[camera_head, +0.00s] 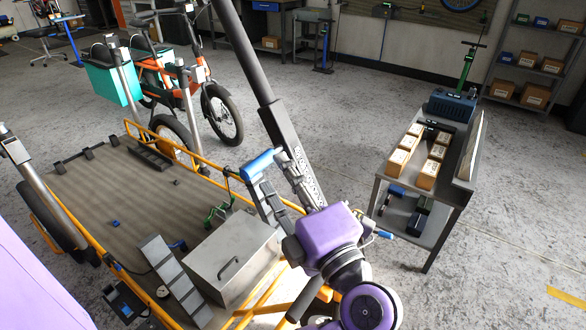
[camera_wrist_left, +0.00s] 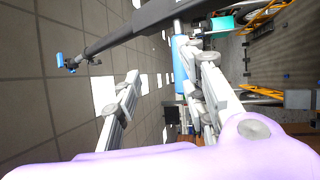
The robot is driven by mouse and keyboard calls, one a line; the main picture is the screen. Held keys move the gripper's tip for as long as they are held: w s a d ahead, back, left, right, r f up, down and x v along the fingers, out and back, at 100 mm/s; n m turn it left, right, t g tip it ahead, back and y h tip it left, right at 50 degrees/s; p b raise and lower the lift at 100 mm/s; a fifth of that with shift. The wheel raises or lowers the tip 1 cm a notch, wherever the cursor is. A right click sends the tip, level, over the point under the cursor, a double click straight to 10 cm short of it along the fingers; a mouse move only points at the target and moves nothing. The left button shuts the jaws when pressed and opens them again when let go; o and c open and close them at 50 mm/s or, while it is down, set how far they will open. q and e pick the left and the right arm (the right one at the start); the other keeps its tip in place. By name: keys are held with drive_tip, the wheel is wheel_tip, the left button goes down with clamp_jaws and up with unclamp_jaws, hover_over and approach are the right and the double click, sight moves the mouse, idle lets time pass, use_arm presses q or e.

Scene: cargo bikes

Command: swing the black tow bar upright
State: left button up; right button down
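The black tow bar (camera_head: 252,70) rises from the front of the cargo bike and leaves the top of the head view. In the left wrist view the tow bar (camera_wrist_left: 140,32) runs toward the ceiling, steep and close to upright, with a blue piece at its far end. A blue cylindrical grip (camera_head: 262,162) sits beside the bar's lower sleeve. My left gripper (camera_head: 280,180) is at this lower part. In the left wrist view its fingers (camera_wrist_left: 155,95) are spread, with the blue grip (camera_wrist_left: 180,60) close to one finger; contact is unclear. My right gripper is not in view.
The cargo bike's flat bed (camera_head: 105,200) has yellow rails and carries a grey metal box (camera_head: 232,258). A metal cart (camera_head: 375,195) with cardboard boxes stands to the right. An orange bike (camera_head: 180,85) stands behind. The floor between bike and cart is clear.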

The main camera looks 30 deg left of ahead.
sight(260, 170)
use_arm(q)
drive_tip(key=shift+g, duration=0.9)
drive_tip(key=a, duration=0.2)
drive_tip(key=w+a+f, duration=0.1)
drive_tip(key=a, duration=0.2)
drive_tip(key=w+a+p, duration=0.1)
drive_tip(key=a, duration=0.2)
drive_tip(key=shift+w+f, duration=0.1)
drive_tip(key=shift+f, duration=0.25)
drive_tip(key=shift+c, duration=0.4)
clamp_jaws()
